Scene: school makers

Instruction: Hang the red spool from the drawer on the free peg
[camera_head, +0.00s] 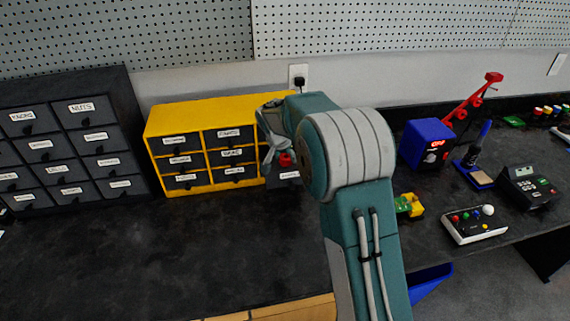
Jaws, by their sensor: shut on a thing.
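My gripper (277,160) is at the right end of the yellow drawer cabinet (185,110), partly hidden by my arm. It appears shut on a small red thing (286,159), likely the red spool, just above a dark drawer (287,177). This drawer appears pulled out in the lowest row. Whether the spool is clear of the drawer I cannot tell. Grey pegboard (130,35) runs along the wall above. I cannot make out a peg on it in this view.
A dark drawer cabinet (60,88) stands at left. Right of my arm are a blue box (424,143), a yellow-green toy (409,205), a white button panel (474,224) and a dark keypad device (529,187). The left front worktop (130,255) is clear.

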